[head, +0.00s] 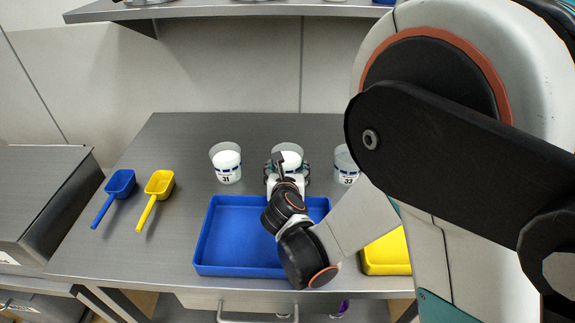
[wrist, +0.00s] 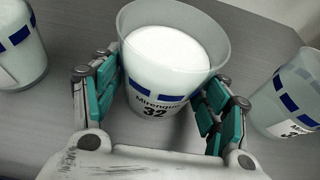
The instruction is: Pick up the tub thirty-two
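Tub thirty-two (wrist: 155,95) is a clear tub with white contents, a blue-marked band and a label reading 32. It stands upright in the middle of the row on the steel bench in the head view (head: 288,153). My gripper (wrist: 160,92) has its teal-padded fingers on both sides of the tub. The pads are very close to its walls; I cannot tell whether they press on it. In the head view my gripper (head: 287,172) reaches the tub from the front and hides its lower part.
Tub 31 (head: 227,165) stands left and tub 33 (head: 344,165) right, both close by. A blue tray (head: 222,240) lies in front, a yellow tray (head: 388,255) right of it. Blue (head: 120,183) and yellow (head: 159,184) scoops lie left. A shelf (head: 230,10) hangs above.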

